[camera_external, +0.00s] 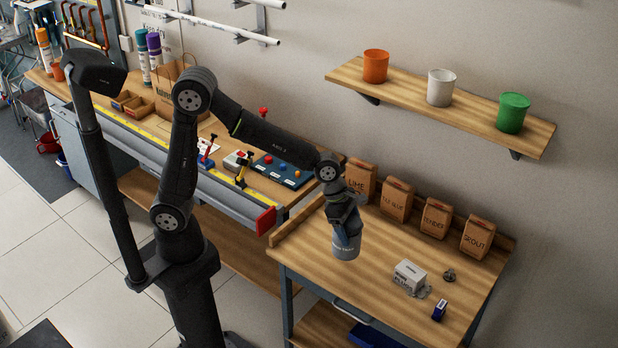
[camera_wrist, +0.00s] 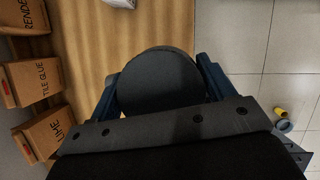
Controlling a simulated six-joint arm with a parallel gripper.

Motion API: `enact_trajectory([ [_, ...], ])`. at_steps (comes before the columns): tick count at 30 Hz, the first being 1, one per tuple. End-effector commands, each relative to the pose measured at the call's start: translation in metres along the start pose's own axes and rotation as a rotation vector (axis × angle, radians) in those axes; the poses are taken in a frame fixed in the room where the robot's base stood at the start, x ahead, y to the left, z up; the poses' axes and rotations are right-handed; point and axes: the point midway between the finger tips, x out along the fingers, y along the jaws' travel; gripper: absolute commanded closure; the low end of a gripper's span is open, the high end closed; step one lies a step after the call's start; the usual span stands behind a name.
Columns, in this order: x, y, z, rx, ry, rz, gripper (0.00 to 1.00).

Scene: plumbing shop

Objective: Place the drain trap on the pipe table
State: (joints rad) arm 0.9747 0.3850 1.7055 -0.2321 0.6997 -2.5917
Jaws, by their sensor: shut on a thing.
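The drain trap shows as a grey cylinder with a printed label (camera_external: 345,247) in the external view. Its dark round top fills the middle of the wrist view (camera_wrist: 156,75). My gripper (camera_external: 347,231) points down and is shut on it, with one blue finger on each side. The cylinder is upright over the left part of the wooden pipe table (camera_external: 390,245). I cannot tell whether its base touches the tabletop.
A white box (camera_external: 409,277), a small metal part (camera_external: 449,275) and a small blue box (camera_external: 439,311) stand at the table's right. Several brown cartons line its back, one marked GROUT (camera_external: 477,236). A workbench (camera_external: 225,175) adjoins at the left. A shelf (camera_external: 450,115) hangs above.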

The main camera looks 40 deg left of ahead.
Motion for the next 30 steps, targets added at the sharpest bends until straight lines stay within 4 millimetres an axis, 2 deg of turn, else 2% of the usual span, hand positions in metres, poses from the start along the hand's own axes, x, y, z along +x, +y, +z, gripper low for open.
enact_trajectory([
  [1, -0.007, 0.019, -0.004, -0.022, -0.003, 0.010, 0.80],
  [6, -0.032, 0.075, -0.025, -0.080, -0.004, 0.035, 0.80],
  [15, -0.082, 0.162, -0.077, -0.184, -0.004, 0.078, 0.80],
  [21, -0.120, 0.211, -0.121, -0.254, -0.004, 0.109, 0.80],
  [30, -0.183, 0.265, -0.196, -0.364, -0.003, 0.154, 0.80],
])
